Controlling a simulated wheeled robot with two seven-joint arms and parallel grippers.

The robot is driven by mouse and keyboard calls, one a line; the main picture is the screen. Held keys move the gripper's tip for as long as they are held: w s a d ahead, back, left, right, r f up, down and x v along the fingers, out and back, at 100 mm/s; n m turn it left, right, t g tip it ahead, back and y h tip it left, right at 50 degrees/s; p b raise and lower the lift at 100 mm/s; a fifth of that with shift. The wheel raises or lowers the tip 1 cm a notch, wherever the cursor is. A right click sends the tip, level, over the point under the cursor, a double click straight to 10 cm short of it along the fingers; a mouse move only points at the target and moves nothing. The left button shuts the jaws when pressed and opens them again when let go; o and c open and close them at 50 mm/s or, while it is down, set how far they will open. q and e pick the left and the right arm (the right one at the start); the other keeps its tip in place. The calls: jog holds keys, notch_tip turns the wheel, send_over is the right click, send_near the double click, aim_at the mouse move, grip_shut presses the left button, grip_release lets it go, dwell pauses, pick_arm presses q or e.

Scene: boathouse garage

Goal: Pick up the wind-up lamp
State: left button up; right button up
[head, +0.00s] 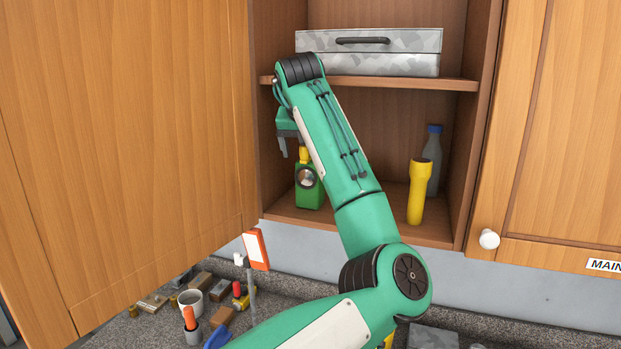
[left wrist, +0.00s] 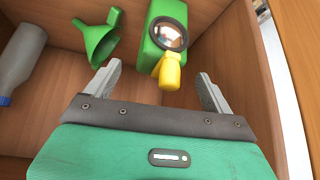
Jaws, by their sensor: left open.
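The wind-up lamp (head: 309,190) is a green box with a round lens on its front and a yellow part on top. It stands on the lower shelf of the open cupboard, at the left. In the left wrist view the lamp (left wrist: 157,30) is at top centre, its yellow part pointing toward me. My left gripper (head: 293,150) is above it in the cupboard, pointing down. In the left wrist view the open gripper (left wrist: 158,72) has its fingers on either side of the yellow part, with nothing held. My right gripper is not in view.
A green funnel (left wrist: 97,38) lies beside the lamp. A yellow torch (head: 419,192) and grey bottle (head: 432,160) stand on the right of the shelf. A metal case (head: 370,62) is on the shelf above. An open door (head: 120,140) fills the left; clutter covers the worktop.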

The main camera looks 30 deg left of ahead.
aim_at(310, 159)
pick_arm(q)
jog(key=p+x, duration=0.1)
jog(key=x, duration=0.2)
jog(key=shift+w+f+p, duration=0.15)
jog(key=shift+p, duration=0.15)
jog(key=shift+w+a+f, duration=0.15)
jog(key=shift+f, duration=0.1)
jog(key=c, duration=0.5)
grip_shut()
